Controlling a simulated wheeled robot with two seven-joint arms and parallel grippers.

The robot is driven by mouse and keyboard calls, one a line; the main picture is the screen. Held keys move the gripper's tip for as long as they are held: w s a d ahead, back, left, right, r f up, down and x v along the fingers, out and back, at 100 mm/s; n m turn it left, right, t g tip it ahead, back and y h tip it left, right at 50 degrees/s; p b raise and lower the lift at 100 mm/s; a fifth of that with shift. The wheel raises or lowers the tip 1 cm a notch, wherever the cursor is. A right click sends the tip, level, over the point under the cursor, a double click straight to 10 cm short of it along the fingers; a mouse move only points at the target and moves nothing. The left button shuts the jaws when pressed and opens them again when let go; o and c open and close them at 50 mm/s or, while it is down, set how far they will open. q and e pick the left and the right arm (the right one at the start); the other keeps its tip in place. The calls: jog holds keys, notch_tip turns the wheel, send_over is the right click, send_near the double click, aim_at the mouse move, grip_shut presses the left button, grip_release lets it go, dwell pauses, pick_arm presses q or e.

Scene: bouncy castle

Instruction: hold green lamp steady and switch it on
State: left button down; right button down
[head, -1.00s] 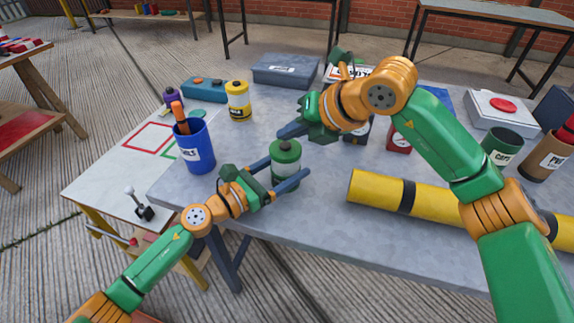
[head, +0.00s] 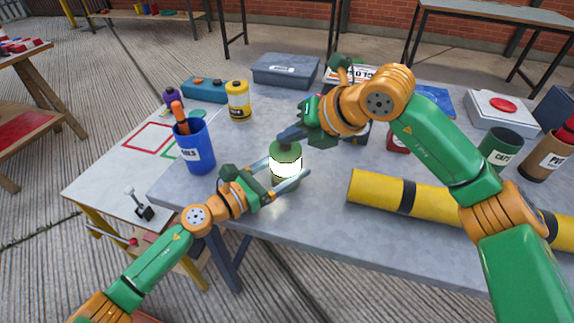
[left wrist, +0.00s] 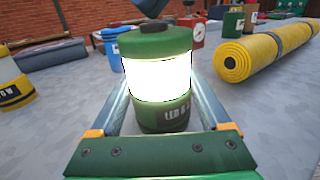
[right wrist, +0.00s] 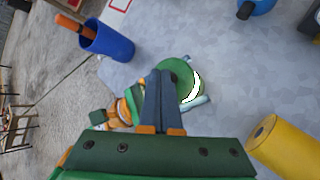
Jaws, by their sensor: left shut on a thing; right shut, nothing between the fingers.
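The green lamp (head: 286,150) stands upright on the grey table, its middle band glowing bright white. In the left wrist view the lamp (left wrist: 153,42) is lit, with lettering on its green base. My left gripper (head: 288,178) is shut on the lamp, one finger on each side of it. My right gripper (head: 284,137) is shut and empty, with its fingertips at the lamp's top. In the right wrist view the closed fingers reach over the edge of the lamp's green cap (right wrist: 184,72). They hide part of the cap, and I cannot tell whether they touch its button.
A yellow roll (head: 380,190) lies right of the lamp on the table (head: 300,220). A blue cup (head: 197,155) with an orange-handled tool stands to the left. A yellow lamp (head: 238,100) and a grey box (head: 285,70) stand behind. The table's front edge is close.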

aim_at(289, 151)
notch_tip(289, 151, up, 7)
dwell(0.8)
